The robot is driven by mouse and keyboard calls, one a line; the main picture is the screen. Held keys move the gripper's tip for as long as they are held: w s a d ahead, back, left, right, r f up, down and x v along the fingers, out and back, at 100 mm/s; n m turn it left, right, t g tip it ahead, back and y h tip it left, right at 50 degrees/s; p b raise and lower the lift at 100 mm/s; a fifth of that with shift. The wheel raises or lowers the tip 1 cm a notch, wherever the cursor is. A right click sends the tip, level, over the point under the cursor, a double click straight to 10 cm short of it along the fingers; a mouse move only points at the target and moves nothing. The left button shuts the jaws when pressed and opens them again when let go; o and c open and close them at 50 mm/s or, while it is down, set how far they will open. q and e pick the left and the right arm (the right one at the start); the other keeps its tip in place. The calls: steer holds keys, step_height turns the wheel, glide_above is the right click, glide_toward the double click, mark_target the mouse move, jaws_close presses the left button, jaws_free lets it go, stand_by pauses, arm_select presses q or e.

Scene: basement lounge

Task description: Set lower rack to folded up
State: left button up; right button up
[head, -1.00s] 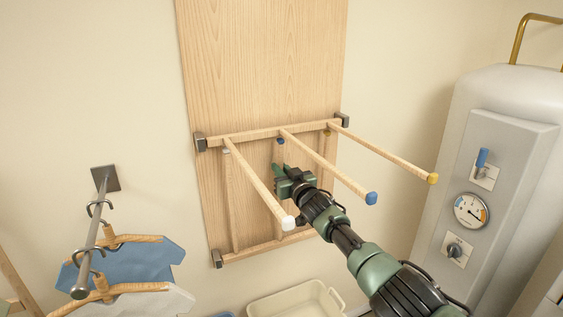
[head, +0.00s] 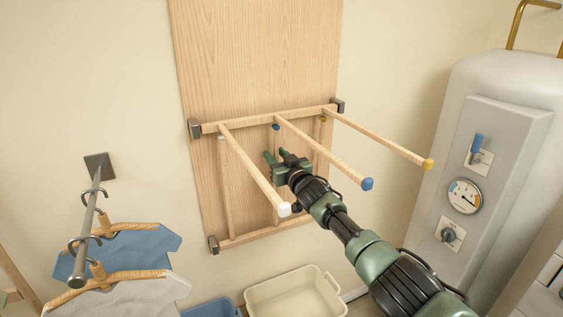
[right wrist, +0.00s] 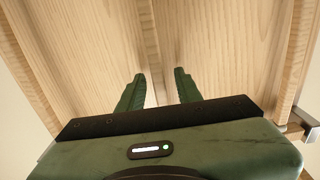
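A tall wooden panel (head: 255,60) on the wall carries two racks. The lower rack's bar (head: 262,237) runs across the panel's bottom, and its rods (head: 227,190) stand up close along the panel, with white, blue and yellow tips just under the upper bar. The upper rack (head: 255,122) has three rods sticking out toward me. My right gripper (head: 276,155) is among the rods, behind the upper rack's sticking-out ones, with its fingers apart. In the right wrist view my gripper (right wrist: 159,76) faces the panel, the middle rod (right wrist: 150,40) showing beyond the finger gap. My left gripper is out of view.
A hanger rail (head: 87,240) with clothes on hangers stands out at the left. A pale basin (head: 300,295) and a blue one (head: 212,309) sit below. A white tank (head: 505,150) with gauge and levers is at the right.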

steer(key=v, duration=0.7)
steer(key=shift+a, duration=0.1)
steer(key=s+d+f+m+g+h, duration=0.1)
steer(key=s+d+f+g, duration=0.3)
steer(key=f, duration=0.9)
steer(key=s+d+f+h, duration=0.15)
steer(key=s+f, duration=0.35)
steer(key=f, duration=0.7)
steer(key=s+d+f+m+g+h, duration=0.15)
steer(key=s+f, duration=0.35)
steer(key=f, duration=0.8)
steer(key=s+d+f+g+h, duration=0.1)
steer(key=s+d+f+g, duration=0.1)
steer(key=s+f, duration=0.7)
steer(key=s+d+f+g, duration=0.2)
steer(key=s+f, duration=0.6)
steer(key=s, duration=0.1)
steer(key=s+d+f+g, duration=0.1)
steer(key=s+f, duration=0.3)
steer(key=s, duration=0.9)
steer(key=s+d+f+g, duration=0.1)
steer(key=s+f+g, duration=0.2)
steer(key=s, duration=1.1)
steer(key=s+d+f+g+h, duration=0.1)
steer(key=s+f, duration=0.6)
steer(key=s, duration=0.7)
steer(key=shift+d+f+n+g, duration=0.25)
steer(key=shift+d+n+g, duration=0.25)
steer(key=shift+g, duration=0.35)
